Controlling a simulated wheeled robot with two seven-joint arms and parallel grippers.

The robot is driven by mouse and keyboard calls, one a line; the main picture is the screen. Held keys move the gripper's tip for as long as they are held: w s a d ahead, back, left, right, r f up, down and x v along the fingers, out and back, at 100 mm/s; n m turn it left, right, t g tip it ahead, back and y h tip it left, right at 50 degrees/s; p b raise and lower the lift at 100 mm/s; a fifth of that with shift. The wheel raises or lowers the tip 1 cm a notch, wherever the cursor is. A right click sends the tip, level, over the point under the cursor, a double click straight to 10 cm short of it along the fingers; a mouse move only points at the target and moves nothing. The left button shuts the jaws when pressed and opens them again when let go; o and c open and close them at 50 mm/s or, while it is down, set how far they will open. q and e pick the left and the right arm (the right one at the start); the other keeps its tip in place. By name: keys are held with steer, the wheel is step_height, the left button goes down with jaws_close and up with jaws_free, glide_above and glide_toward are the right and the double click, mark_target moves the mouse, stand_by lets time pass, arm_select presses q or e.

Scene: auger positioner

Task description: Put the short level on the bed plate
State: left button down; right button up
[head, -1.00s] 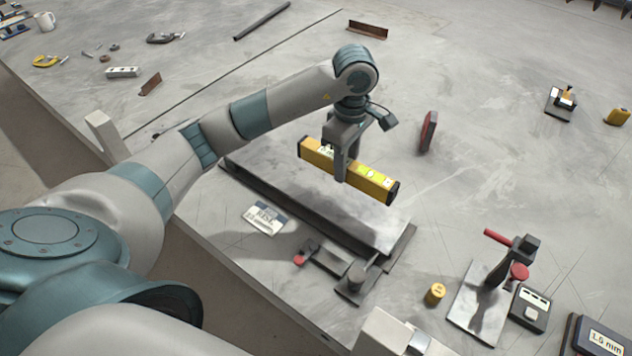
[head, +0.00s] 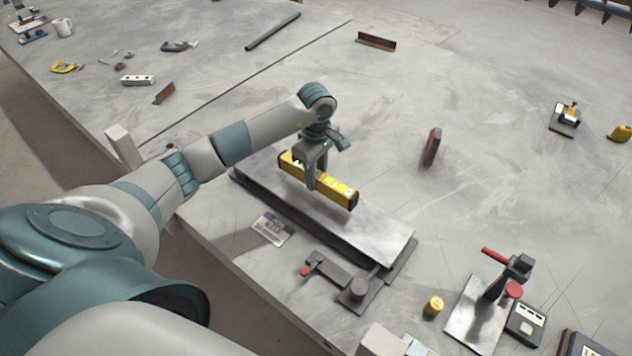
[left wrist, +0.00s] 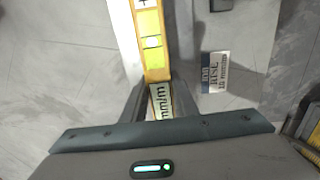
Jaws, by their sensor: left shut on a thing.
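The short level (head: 336,192) is a yellow bar with dark ends and bright vials. It also shows in the left wrist view (left wrist: 150,32), running up from between the fingers. My left gripper (head: 311,184) is shut on it around its middle, from above. The bed plate (head: 377,229) is a long grey metal slab lying on a darker base. The level is over the bed plate, roughly along its length. Whether it touches the plate or hangs just above cannot be told. My right gripper is not in view.
A label card (head: 271,229) lies in front of the plate. A clamp-like device with a red knob (head: 340,276) sits at its near right end. A red-handled fixture (head: 488,300), a yellow cylinder (head: 433,306) and a dark red block (head: 432,147) stand to the right.

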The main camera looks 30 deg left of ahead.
arm_select(q)
steer(key=shift+a, duration=0.1)
steer(key=shift+f+p, duration=0.55)
step_height(320, 180, down, 2)
steer(key=shift+p, duration=0.55)
steer(key=shift+f, duration=0.45)
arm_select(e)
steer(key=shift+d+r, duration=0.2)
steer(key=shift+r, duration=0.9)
arm_select(q)
steer(key=shift+f, duration=0.2)
steer(key=c, duration=1.4)
jaws_free()
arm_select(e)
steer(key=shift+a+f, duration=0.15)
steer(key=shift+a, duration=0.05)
